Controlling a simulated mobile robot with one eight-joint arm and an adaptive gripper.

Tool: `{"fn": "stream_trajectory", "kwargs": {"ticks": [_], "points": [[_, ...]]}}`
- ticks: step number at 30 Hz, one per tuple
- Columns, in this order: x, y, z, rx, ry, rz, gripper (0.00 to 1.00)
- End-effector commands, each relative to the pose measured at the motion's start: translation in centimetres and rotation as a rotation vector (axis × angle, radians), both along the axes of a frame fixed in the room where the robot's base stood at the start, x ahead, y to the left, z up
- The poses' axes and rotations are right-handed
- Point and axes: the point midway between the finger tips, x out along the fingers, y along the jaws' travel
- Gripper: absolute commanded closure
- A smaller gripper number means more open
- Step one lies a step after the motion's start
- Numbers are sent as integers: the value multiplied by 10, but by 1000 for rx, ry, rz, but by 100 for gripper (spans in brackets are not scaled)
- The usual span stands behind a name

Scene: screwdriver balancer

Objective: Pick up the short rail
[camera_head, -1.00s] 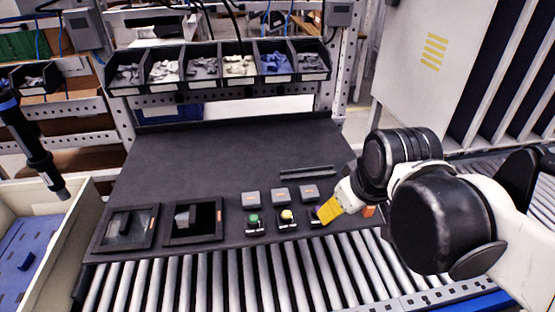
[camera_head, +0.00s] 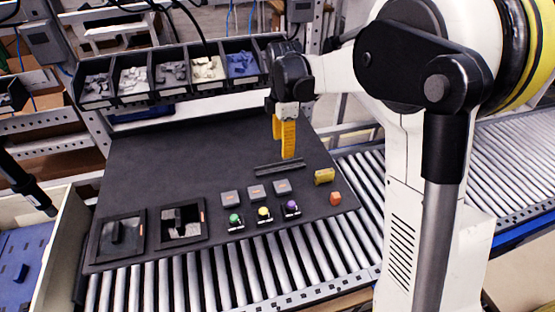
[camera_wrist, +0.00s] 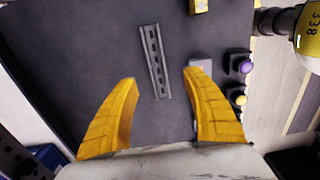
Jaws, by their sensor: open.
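The short rail (camera_head: 279,167) is a thin dark grey slotted strip lying flat on the black work mat (camera_head: 190,150), toward its right side. In the wrist view the rail (camera_wrist: 154,60) runs lengthwise, tilted slightly, between my two fingers in the picture. My gripper (camera_head: 284,148) has yellow fingers pointing down above the rail. It is open and empty; the wrist view shows its fingertips (camera_wrist: 160,76) spread wide, one on each side of the rail. I cannot tell the exact height gap.
Near the rail are several grey blocks (camera_head: 256,192), green, yellow and purple buttons (camera_head: 264,213), a yellow block (camera_head: 324,176) and an orange piece (camera_head: 335,198). Two black trays (camera_head: 183,221) lie front left. Bins (camera_head: 170,76) stand behind; a roller conveyor (camera_head: 250,268) runs in front.

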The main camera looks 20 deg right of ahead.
Motion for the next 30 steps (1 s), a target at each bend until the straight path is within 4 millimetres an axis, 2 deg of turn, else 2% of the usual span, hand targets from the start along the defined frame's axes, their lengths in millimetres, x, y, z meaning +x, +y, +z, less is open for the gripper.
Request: {"fn": "stream_trajectory", "kwargs": {"ticks": [3,6,14,21,29,30], "points": [[0,0,-24,0,-1,-1,43],[1,0,-37,0,-1,-1,43],[2,2,-55,0,-2,-3,43],[6,5,-92,0,-2,-4,43],[6,5,-96,0,-2,-4,43],[6,5,-96,0,-2,-4,54]]}}
